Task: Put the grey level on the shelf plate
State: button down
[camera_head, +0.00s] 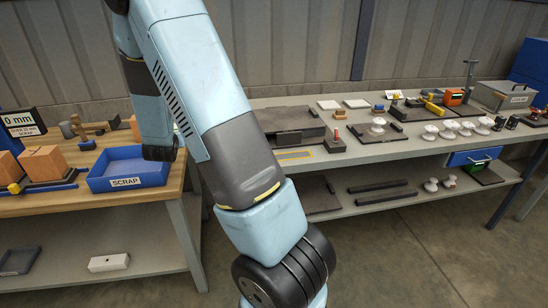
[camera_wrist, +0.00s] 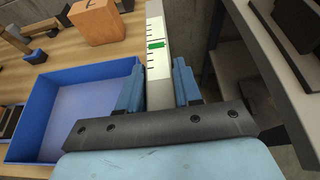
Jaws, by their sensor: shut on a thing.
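In the wrist view my gripper (camera_wrist: 158,88) is shut on the grey level (camera_wrist: 154,22), a long pale bar with black marks and a green vial. The level points away from me between the two blue fingers; its near end is hidden. On the right bench's lower shelf lie a dark plate (camera_head: 319,197), partly behind my arm, and another dark plate (camera_head: 484,177) under the blue drawer. I cannot tell which is the shelf plate.
The blue scrap tray (camera_head: 138,167) sits on the wooden bench (camera_head: 90,205), left of my gripper in the wrist view (camera_wrist: 75,110). An orange-brown block (camera_wrist: 95,20) stands beyond. Dark bars (camera_head: 382,191) and white insulators (camera_head: 440,184) lie on the right lower shelf. A gap separates the benches.

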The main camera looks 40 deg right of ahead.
jog(key=s+d+r+m+g+h, duration=0.2)
jog(key=s+d+m+g+h, duration=0.15)
jog(key=s+d, duration=0.45)
jog(key=s+d+r+m+g+h, duration=0.2)
jog(key=s+d+m+g, duration=0.3)
jog(key=d, duration=0.5)
jog(key=s+d+m+g, duration=0.3)
jog(key=s+m+g, duration=0.2)
jog(key=s, duration=0.6)
jog(key=s+d+r+m+g+y, duration=0.1)
jog(key=s+d+m+g, duration=0.2)
jog(key=s, duration=0.8)
jog(key=shift+s+d+r+m+g, duration=0.25)
jog(key=shift+d+m+g, duration=0.15)
jog(key=shift+m+g, duration=0.65)
jog(key=shift+f, duration=0.1)
